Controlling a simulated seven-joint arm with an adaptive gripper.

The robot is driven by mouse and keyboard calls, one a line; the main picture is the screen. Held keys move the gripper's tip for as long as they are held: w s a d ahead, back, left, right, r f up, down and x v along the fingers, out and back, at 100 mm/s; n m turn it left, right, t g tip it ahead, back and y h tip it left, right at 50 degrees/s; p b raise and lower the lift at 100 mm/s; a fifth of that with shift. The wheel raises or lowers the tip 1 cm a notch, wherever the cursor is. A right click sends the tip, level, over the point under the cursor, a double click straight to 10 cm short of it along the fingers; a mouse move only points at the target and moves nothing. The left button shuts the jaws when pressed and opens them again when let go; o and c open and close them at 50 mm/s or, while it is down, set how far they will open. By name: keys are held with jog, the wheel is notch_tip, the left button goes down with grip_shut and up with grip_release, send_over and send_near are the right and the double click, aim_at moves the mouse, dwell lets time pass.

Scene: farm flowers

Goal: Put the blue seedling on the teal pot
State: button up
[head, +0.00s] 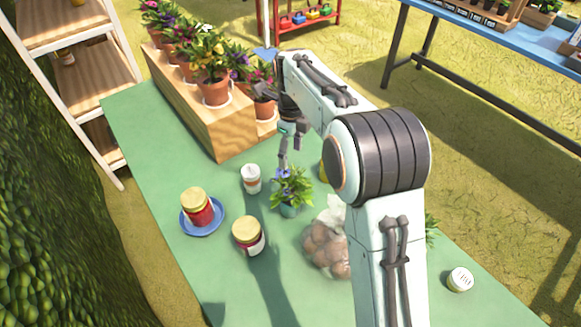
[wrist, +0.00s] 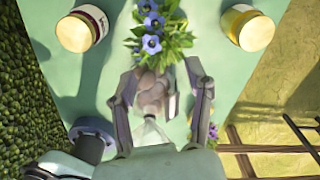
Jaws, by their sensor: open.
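A leafy plant with blue flowers (head: 294,184), the only blue seedling I make out, stands at a small teal pot (head: 288,210) on the green table. I cannot tell whether its roots sit inside the pot. In the wrist view the blue flowers (wrist: 152,32) show at the top middle, ahead of my fingers, and the pot is hidden. My gripper (head: 290,153) hangs just above and behind the plant in the head view. In the wrist view my gripper (wrist: 163,74) is open, with its two fingers apart and nothing clearly held between them.
A white cup (head: 251,179), a jar (head: 248,237) and a jar on a blue plate (head: 187,229) stand left of the plant. A bag of brown round items (head: 326,250) lies at right. A wooden stand (head: 238,137) with potted flowers is behind. The front left table is clear.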

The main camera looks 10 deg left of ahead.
jog(key=s+d+r+n, duration=0.7)
jog(key=s+d+f+n, duration=0.1)
jog(key=s+d+n, duration=0.2)
jog(key=s+n, duration=0.5)
jog(key=s+d+f+n, duration=0.2)
jog(key=s+d+n, duration=0.2)
jog(key=s+n, duration=0.4)
jog(key=s, duration=0.7)
jog(key=shift+d+n+y, duration=0.15)
jog(key=shift+n+y, duration=0.25)
